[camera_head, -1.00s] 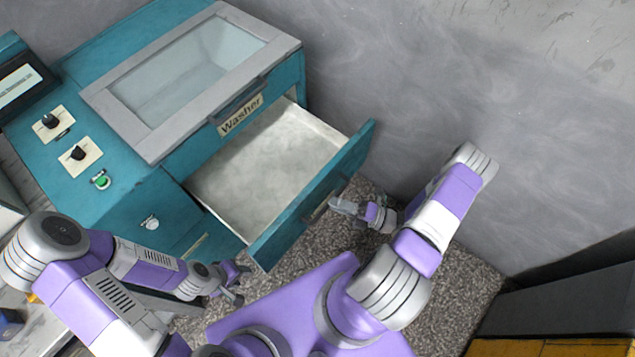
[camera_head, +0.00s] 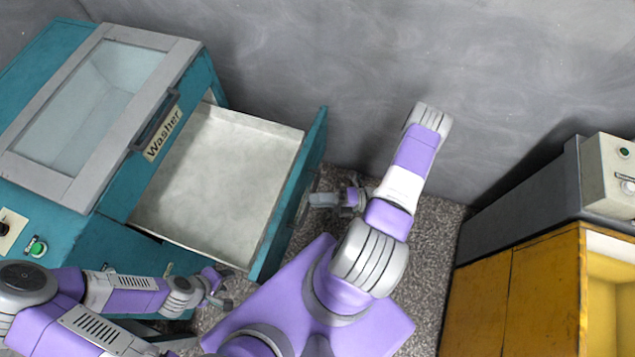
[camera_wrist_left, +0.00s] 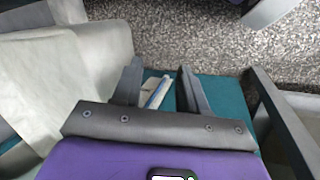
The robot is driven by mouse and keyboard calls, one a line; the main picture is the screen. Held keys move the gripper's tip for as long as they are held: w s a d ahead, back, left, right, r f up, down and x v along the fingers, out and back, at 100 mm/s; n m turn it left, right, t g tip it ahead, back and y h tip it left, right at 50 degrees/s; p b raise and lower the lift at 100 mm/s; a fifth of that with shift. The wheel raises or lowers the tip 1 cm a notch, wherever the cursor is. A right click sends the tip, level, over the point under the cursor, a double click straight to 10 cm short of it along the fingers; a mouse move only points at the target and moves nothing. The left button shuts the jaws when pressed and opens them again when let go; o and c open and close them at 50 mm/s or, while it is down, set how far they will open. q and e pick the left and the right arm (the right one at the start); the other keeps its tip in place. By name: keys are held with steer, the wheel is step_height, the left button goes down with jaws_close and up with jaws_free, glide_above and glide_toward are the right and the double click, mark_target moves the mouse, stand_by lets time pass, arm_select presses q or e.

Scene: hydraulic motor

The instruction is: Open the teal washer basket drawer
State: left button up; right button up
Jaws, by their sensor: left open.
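The teal washer (camera_head: 100,250) stands at the left in the head view. Its basket drawer (camera_head: 222,178) is pulled well out, and its pale inside is empty. The drawer's teal front panel (camera_head: 290,205) faces right. My right gripper (camera_head: 318,200) is at the outer side of this panel, by the handle. Its fingers are too small and hidden to tell whether they hold the handle. My left gripper (camera_head: 222,288) is near the drawer's front lower corner. In the left wrist view its fingers (camera_wrist_left: 160,78) are apart and empty, above a teal surface with a pale label.
A grey wall (camera_head: 330,70) runs behind the washer. A yellow cabinet (camera_head: 520,290) with a dark grey top stands at the right.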

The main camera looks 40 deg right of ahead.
steer(key=shift+o, duration=1.4)
steer(key=shift+d, duration=0.1)
steer(key=v, duration=0.7)
steer(key=shift+s, duration=0.15)
steer(key=shift+d, duration=0.15)
